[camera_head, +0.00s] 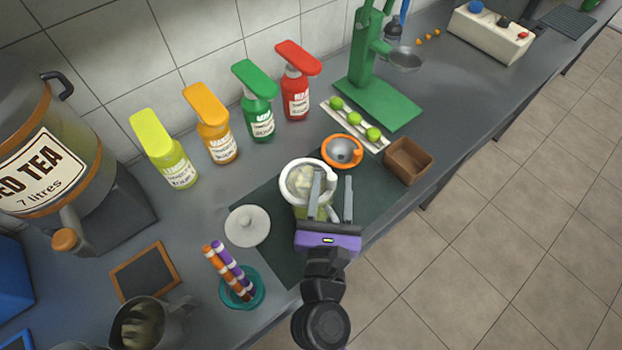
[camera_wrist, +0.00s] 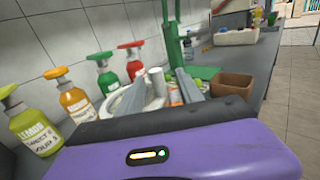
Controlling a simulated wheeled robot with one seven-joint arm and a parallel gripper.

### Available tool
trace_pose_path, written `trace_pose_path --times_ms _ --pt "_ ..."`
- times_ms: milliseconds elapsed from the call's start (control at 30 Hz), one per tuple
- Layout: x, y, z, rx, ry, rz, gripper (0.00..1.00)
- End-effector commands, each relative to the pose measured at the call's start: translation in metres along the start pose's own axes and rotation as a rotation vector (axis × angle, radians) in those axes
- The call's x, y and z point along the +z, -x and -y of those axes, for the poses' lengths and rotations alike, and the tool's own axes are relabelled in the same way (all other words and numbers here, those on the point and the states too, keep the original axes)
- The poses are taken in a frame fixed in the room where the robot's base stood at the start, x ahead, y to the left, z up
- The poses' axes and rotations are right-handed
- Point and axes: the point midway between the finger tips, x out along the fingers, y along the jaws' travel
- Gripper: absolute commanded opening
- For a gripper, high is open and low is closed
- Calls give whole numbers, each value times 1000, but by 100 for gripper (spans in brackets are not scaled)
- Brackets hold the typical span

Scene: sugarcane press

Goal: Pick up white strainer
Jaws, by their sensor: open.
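The white strainer (camera_head: 284,188) is a round white rim with pale pieces inside, on the dark mat in the head view. It appears to sit on top of a glass vessel. In the wrist view, part of a white rim (camera_wrist: 114,103) shows beside the left finger. My gripper (camera_head: 334,176) is open, with two grey fingers spread apart. The left finger overlaps the strainer's right part in the head view, and the right finger is outside its right edge. I cannot tell whether either finger touches it. My gripper (camera_wrist: 160,77) hides much of the strainer in the wrist view.
An orange strainer (camera_head: 357,156) stands just behind my gripper, with a brown box (camera_head: 409,161) to its right. A white lid (camera_head: 247,226) and a teal cup of striped straws (camera_head: 242,290) are to the left. Several syrup bottles (camera_head: 259,117) line the wall.

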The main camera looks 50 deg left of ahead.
Motion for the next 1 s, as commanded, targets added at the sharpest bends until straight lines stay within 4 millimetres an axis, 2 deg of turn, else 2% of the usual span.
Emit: trace_pose_path --times_ms 133,300,600,633,833,1000 --pt "8 -22 -3 1 1 2 43" --pt "6 -41 -2 -1 1 1 43" --pt "5 -46 -1 0 3 0 43" --pt "5 -46 -1 0 3 0 41" --pt "5 -45 -1 0 3 0 2" --pt "5 -45 -1 0 3 1 0"
